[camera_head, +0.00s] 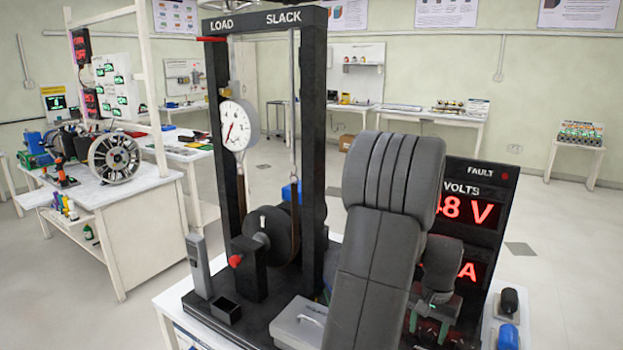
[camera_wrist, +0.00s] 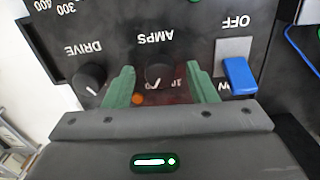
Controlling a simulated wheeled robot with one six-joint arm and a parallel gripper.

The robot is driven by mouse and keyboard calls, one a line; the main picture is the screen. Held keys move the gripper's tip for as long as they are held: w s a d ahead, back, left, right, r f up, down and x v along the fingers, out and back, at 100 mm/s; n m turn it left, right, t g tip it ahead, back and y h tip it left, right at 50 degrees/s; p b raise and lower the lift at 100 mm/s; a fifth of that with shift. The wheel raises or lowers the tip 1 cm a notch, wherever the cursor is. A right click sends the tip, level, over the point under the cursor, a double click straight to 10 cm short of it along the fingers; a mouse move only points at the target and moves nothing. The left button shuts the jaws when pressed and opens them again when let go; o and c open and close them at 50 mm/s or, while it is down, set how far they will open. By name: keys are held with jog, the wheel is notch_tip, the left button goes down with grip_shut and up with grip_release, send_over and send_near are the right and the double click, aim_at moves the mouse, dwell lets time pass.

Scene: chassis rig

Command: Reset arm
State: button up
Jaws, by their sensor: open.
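My arm (camera_head: 375,260) rises large in the front of the head view and covers part of the rig. My gripper (camera_head: 428,328) is low at the right of it, in front of the black display panel, and is partly hidden. In the wrist view my gripper (camera_wrist: 160,80) shows two green fingers, apart, with the AMPS knob (camera_wrist: 159,77) between them in the picture. I cannot tell whether they touch it. The DRIVE knob (camera_wrist: 90,77) is to the left, and a blue switch lever (camera_wrist: 239,74) is to the right.
The black LOAD/SLACK frame (camera_head: 312,130) stands left of my arm, with a dial gauge (camera_head: 237,126) and a dark wheel (camera_head: 270,236). The display (camera_head: 478,210) shows red digits under FAULT and VOLTS. A blue object (camera_head: 508,337) sits at lower right. Open floor (camera_head: 570,260) lies further right.

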aim_at(427, 332)
jog(key=n, duration=0.4)
jog(key=shift+n, duration=0.3)
jog(key=n, duration=0.4)
jog(key=shift+n, duration=0.3)
notch_tip(427, 332, up, 11)
jog(key=shift+f, duration=0.1)
